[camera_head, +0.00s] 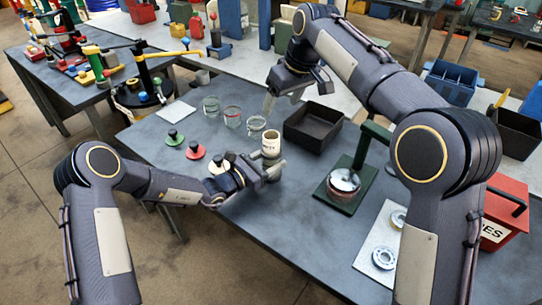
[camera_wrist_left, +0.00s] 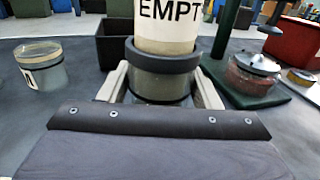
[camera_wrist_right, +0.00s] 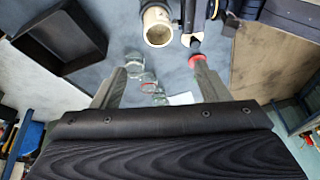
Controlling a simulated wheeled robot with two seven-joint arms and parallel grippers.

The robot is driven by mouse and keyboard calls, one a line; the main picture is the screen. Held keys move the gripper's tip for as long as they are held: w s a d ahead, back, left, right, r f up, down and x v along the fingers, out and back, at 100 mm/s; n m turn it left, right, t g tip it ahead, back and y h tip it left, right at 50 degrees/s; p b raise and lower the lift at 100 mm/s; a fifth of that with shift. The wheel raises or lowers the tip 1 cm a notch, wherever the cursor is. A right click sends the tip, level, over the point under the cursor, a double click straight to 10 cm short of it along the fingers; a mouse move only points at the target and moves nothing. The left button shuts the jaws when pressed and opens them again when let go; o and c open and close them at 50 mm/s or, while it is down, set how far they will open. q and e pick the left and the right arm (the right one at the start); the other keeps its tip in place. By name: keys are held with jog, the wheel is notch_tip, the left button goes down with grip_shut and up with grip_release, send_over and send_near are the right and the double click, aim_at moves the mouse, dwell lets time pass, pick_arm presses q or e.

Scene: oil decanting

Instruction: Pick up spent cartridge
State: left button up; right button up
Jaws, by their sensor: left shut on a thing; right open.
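My left gripper (camera_head: 270,170) is shut on a cream cylinder (camera_head: 271,145) marked "EMPT…". In the left wrist view the cylinder (camera_wrist_left: 166,30) stands upright, with a dark collar and a clear lower part between the fingers (camera_wrist_left: 160,88). In the right wrist view its top (camera_wrist_right: 157,25) looks open, with a brownish inside. I cannot tell if its base touches the table. My right gripper (camera_head: 283,98) is open and empty above the table's far side, behind the cylinder. No label that I can read says which thing is the spent cartridge.
A black open tray (camera_head: 312,127) is right of the cylinder. A green stand (camera_head: 347,190) holds a lidded glass bowl. Several glass jars (camera_head: 232,117) stand to the left, near green and red knobbed discs (camera_head: 195,152). A red box (camera_head: 500,215) is at the right.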

aim_at(271, 135)
jog(key=a+f+m+h, duration=0.1)
jog(key=f+m, duration=0.1)
jog(key=f, duration=0.2)
jog(key=w+a+f+m+h, duration=0.1)
jog(key=f+m, duration=0.1)
jog(key=f, duration=0.2)
jog(key=w+f+m, duration=0.1)
jog(key=f, duration=0.4)
jog(key=shift+w+a+f+m+g+h, duration=0.1)
jog(key=shift+w+a+m+g+h, duration=0.05)
jog(key=shift+a+m+g+h, duration=0.25)
jog(key=shift+c, duration=0.2)
jog(key=c, duration=1.3)
